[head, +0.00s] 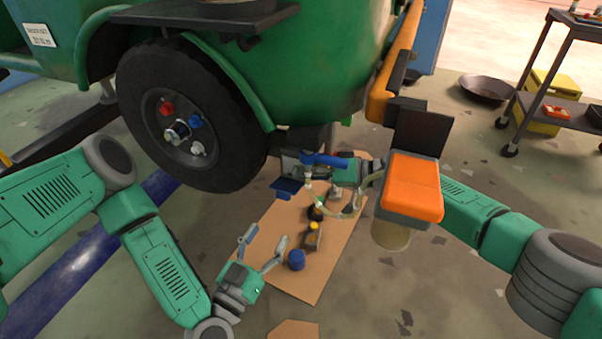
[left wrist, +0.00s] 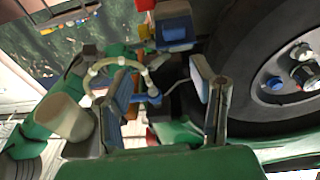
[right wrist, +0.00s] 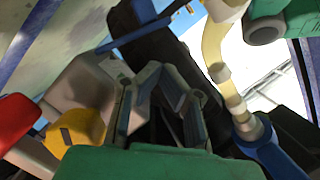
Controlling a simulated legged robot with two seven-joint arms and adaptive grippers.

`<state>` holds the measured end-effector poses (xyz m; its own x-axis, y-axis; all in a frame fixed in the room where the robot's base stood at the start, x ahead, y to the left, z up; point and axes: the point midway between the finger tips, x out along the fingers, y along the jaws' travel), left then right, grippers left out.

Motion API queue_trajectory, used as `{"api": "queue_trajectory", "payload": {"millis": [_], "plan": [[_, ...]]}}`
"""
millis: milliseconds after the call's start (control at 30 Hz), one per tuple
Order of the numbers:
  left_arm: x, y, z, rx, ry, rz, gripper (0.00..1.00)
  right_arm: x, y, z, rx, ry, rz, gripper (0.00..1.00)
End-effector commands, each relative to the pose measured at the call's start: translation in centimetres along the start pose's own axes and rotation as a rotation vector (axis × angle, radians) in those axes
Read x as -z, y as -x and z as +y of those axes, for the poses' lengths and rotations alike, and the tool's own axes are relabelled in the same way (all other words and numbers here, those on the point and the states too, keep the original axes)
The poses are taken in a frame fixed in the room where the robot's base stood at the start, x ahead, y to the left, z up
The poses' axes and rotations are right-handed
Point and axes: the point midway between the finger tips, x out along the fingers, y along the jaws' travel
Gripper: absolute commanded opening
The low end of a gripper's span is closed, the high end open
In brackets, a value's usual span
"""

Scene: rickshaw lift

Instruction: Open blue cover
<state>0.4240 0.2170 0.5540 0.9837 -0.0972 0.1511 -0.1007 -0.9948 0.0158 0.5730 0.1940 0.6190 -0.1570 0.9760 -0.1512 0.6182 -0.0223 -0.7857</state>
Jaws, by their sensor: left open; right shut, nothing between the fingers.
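Several blue parts show, and I cannot tell which is the blue cover. A flat blue plate (head: 288,188) is on a dark device beside the wheel. A blue handle (head: 325,160) lies above it, joined to a pale hose (head: 352,206). A blue round piece (head: 296,260) stands on the cardboard, and a blue cap (head: 194,121) is on the wheel hub. My left gripper (head: 264,241) is open and empty above the cardboard, left of the blue round piece. My right gripper (right wrist: 165,85) is shut and empty near the device and hose, partly hidden in the head view.
The cardboard (head: 340,235) lies on the floor with several small items on it. The green vehicle's black wheel (head: 245,140) is at upper left. A cart (head: 550,75) and black pan (head: 487,88) are at upper right.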

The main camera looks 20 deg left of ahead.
Motion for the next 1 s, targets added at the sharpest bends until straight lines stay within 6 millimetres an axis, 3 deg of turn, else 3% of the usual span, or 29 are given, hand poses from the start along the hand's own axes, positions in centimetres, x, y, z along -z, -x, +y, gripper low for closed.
{"api": "queue_trajectory", "payload": {"millis": [267,467,667,1000], "plan": [[-4.4,2.1,6.1,-0.238,0.096,-0.306,0.51,-0.2,-0.1,0.0,-0.006,0.028,-0.001,0.00],[-8.6,6.9,8.9,-0.380,0.139,-0.659,0.51,-0.4,-0.1,0.1,-0.015,0.056,-0.002,0.00],[-11.6,12.2,7.8,-0.400,0.130,-0.993,0.51,-0.5,-0.2,0.1,-0.022,0.084,-0.002,0.00],[-12.8,18.8,2.2,-0.242,0.073,-1.403,0.51,-0.7,-0.3,0.1,-0.036,0.136,-0.001,0.00]]}}
